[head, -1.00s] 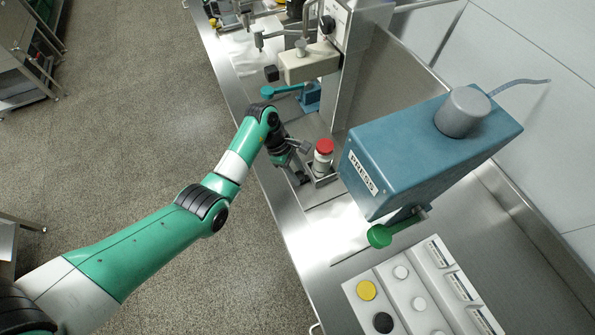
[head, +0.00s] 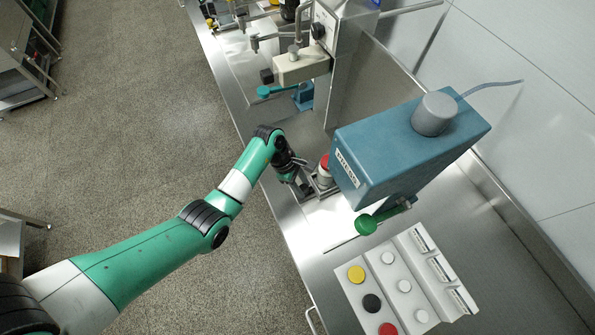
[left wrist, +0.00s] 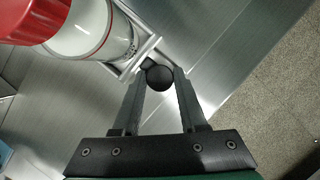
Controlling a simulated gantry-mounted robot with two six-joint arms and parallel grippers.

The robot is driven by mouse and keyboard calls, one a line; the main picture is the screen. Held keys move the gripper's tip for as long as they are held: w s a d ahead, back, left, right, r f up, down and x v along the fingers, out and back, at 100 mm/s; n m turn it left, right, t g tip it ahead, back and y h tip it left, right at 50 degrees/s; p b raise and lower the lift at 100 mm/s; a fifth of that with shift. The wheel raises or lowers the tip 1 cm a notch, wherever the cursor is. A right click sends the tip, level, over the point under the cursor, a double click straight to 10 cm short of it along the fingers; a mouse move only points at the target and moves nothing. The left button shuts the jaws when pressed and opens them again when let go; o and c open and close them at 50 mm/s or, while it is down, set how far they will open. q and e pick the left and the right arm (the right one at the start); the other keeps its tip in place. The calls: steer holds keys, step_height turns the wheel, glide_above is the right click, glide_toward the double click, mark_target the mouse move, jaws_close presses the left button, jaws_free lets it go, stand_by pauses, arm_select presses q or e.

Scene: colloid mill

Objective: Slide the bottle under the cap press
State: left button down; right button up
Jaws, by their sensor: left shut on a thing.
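The bottle (head: 325,178) is white with a red cap and stands upright in a metal holder (head: 327,193). In the head view the blue cap press (head: 385,160) partly covers it. In the left wrist view the bottle (left wrist: 95,35) and its red cap (left wrist: 32,18) are at the upper left, in the holder's frame (left wrist: 148,47). My left gripper (left wrist: 160,76) is shut on a round black knob (left wrist: 160,78) at the holder's near side. It shows beside the holder in the head view (head: 307,188). The fingers do not touch the bottle. My right gripper is not in view.
The mill with a beige spout (head: 300,66) and a teal-handled part (head: 285,92) stand behind. Bare steel bench shows near the lever.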

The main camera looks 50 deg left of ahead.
arm_select(q)
steer(key=s+d+p, duration=0.1)
steer(key=d+p, duration=0.1)
steer(key=d, duration=0.1)
steer(key=s+d+p, duration=0.1)
steer(key=d+p, duration=0.1)
steer(key=d, duration=0.1)
steer(key=s+d+p, duration=0.1)
steer(key=d+p, duration=0.1)
steer(key=d, duration=0.1)
steer(key=shift+d+r, duration=0.2)
steer(key=shift+r, duration=0.05)
steer(key=shift+s+d+f+p, duration=0.15)
steer(key=shift+s+d+p, duration=0.15)
steer(key=shift+d, duration=0.35)
steer(key=c, duration=0.8)
jaws_free()
steer(key=shift+d, duration=0.1)
steer(key=shift+o, duration=0.3)
steer(key=shift+d, duration=0.15)
steer(key=p+v, duration=0.4)
steer(key=v, duration=0.7)
steer(key=shift+r, duration=0.2)
